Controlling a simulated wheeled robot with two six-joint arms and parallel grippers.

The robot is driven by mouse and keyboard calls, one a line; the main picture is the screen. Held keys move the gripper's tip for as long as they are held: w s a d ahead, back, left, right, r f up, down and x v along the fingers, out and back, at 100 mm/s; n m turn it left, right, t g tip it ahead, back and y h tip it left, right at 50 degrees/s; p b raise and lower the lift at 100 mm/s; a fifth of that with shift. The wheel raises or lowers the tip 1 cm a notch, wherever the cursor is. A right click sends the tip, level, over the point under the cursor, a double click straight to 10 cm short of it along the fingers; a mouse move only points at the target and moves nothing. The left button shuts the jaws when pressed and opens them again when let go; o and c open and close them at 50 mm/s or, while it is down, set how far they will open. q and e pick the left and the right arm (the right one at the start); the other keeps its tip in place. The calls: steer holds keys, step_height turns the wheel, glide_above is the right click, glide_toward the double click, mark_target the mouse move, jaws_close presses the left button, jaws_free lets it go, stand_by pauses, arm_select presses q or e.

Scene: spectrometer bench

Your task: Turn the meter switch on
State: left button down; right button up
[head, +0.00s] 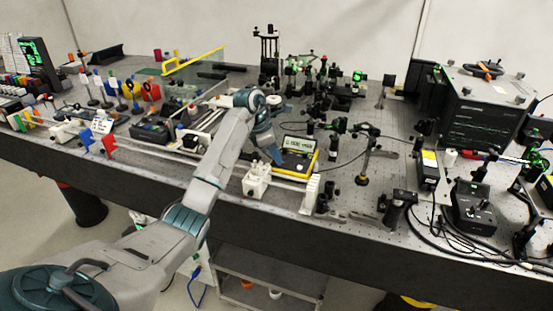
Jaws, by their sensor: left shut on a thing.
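The meter (299,143) is a small yellow-edged box near the middle of the bench in the head view. Its pale screen shows dark characters that look like a number and a unit. My left gripper (277,160) reaches down from above, with its tips at the left part of the meter's face. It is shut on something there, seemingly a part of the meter. The wrist and fingers cover that part, so the switch is hidden and its position cannot be told. My right gripper is not in view.
A white block (257,180) stands just in front of the meter, near the bench's front edge. Dark optical mounts (365,150) stand to the right and behind. A large black instrument (485,110) and loose cables occupy the right side. Bare bench (395,165) shows right of the meter.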

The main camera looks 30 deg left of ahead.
arm_select(q)
steer(key=m+g+b, duration=0.1)
steer(key=m, duration=0.2)
steer(key=shift+w+h, duration=0.1)
steer(key=shift+h, duration=0.2)
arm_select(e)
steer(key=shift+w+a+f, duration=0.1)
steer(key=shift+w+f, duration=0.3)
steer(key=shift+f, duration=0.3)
arm_select(q)
steer(key=shift+m, duration=0.4)
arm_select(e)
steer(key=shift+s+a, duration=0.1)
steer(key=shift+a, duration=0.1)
arm_select(q)
steer(key=c, duration=1.3)
jaws_free()
steer(key=shift+c, duration=0.2)
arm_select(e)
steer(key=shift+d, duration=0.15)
arm_select(q)
steer(key=shift+r, duration=0.1)
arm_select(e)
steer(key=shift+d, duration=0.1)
